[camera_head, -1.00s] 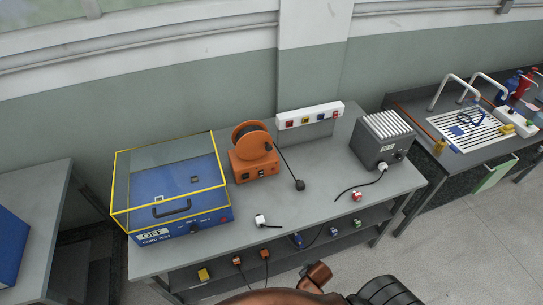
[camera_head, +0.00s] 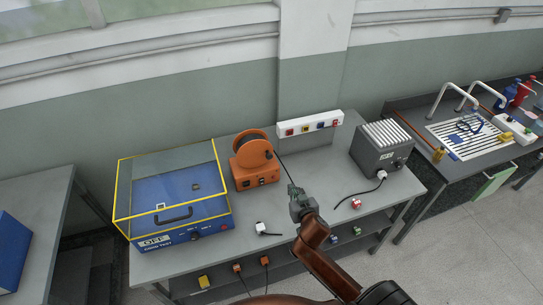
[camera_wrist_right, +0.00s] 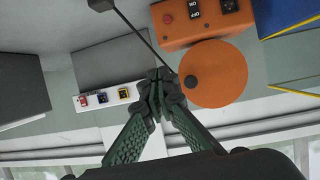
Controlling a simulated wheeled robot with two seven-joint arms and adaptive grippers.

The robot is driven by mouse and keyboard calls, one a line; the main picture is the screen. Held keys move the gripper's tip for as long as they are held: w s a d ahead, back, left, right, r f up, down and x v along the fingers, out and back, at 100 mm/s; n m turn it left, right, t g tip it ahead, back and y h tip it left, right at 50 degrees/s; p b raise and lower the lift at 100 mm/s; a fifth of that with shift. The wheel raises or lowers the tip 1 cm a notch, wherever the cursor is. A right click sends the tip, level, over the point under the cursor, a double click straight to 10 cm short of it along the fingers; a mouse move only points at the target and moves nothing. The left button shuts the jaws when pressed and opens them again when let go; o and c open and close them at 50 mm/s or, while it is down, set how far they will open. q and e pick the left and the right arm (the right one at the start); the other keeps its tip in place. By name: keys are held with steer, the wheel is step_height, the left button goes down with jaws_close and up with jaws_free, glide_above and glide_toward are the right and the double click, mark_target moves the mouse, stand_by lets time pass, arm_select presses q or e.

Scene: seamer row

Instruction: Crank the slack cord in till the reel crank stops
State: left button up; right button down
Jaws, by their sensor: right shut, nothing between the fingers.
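The orange cord reel (camera_head: 252,152) stands on its orange base (camera_head: 257,176) at the back of the grey bench. Its round orange face (camera_wrist_right: 214,73) with a dark knob (camera_wrist_right: 191,82) shows in the right wrist view. A dark cord (camera_wrist_right: 135,30) runs from the reel to a black plug (camera_wrist_right: 101,5). My right gripper (camera_head: 292,190) is above the bench, right of the reel and apart from it. In the wrist view its green-padded fingers (camera_wrist_right: 157,77) meet at the tips, shut and empty, beside the disc in the picture. My left gripper is not in view.
A blue cord tester with a yellow-edged clear lid (camera_head: 172,190) stands left of the reel. A socket strip (camera_head: 308,124) is at the back, and a grey ribbed box (camera_head: 382,148) stands at the right. A white plug (camera_head: 261,227) lies near the front edge.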

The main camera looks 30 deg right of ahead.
steer(key=w+a+r+t, duration=0.1)
steer(key=w+r+t, duration=0.3)
steer(key=w+r, duration=0.45)
glide_toward(267, 147)
step_height(267, 147, up, 4)
steer(key=w+d, duration=0.1)
steer(key=w, duration=0.2)
steer(key=shift+y, duration=0.3)
steer(key=shift+w+d+f, duration=0.1)
steer(key=shift+w+f, duration=0.1)
steer(key=shift+f, duration=0.9)
steer(key=shift+w+d+f, duration=0.1)
steer(key=shift+w+f, duration=0.1)
steer(key=shift+f, duration=0.85)
